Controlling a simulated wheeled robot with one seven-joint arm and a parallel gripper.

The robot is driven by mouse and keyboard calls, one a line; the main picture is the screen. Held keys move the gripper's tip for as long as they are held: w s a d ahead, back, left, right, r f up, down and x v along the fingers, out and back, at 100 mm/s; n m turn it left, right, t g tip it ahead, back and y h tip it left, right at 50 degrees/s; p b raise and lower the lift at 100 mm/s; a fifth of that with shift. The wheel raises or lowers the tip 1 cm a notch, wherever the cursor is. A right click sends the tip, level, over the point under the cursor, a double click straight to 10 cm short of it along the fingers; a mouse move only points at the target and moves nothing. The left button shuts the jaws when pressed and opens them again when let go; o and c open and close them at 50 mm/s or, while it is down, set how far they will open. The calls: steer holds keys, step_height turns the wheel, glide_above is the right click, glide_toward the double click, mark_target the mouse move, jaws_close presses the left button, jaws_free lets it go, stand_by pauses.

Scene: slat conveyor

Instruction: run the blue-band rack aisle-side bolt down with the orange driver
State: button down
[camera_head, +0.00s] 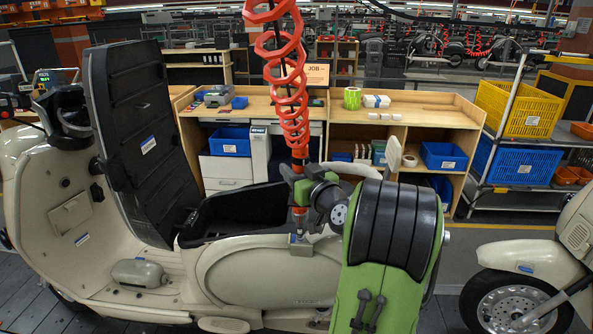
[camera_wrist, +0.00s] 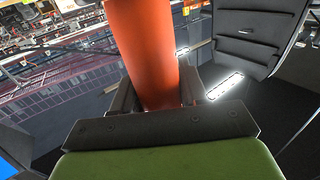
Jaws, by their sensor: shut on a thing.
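The orange driver (camera_head: 299,214) hangs upright below a coiled orange hose (camera_head: 290,75). My gripper (camera_head: 300,190) is shut around its body, and in the wrist view the orange body (camera_wrist: 145,50) stands between the two dark fingers (camera_wrist: 158,92). The driver's lower end is just above or at a small grey bracket (camera_head: 301,246) on the scooter's side, below the open seat bucket. A small bluish mark shows on the bracket. The bolt is not discernible, and I cannot tell whether the driver touches it. In the wrist view the driver's lower end is hidden by my gripper.
The cream scooter (camera_head: 265,272) has its dark seat (camera_head: 133,135) raised beside the open bucket (camera_head: 235,212). Another scooter (camera_head: 520,290) stands at the right. Wooden benches (camera_head: 420,105) and a shelf cart with yellow (camera_head: 518,108) and blue (camera_head: 520,165) crates stand behind.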

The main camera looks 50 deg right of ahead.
mark_target(297, 149)
steer(key=shift+f+b, duration=0.85)
steer(key=shift+b, duration=0.35)
stand_by(1.0)
steer(key=shift+f+b, duration=0.2)
steer(key=shift+b, duration=0.8)
steer(key=shift+r, duration=1)
stand_by(0.7)
steer(key=shift+r, duration=0.1)
steer(key=shift+r+p, duration=1.65)
steer(key=shift+r, duration=1.05)
steer(key=shift+f, duration=0.1)
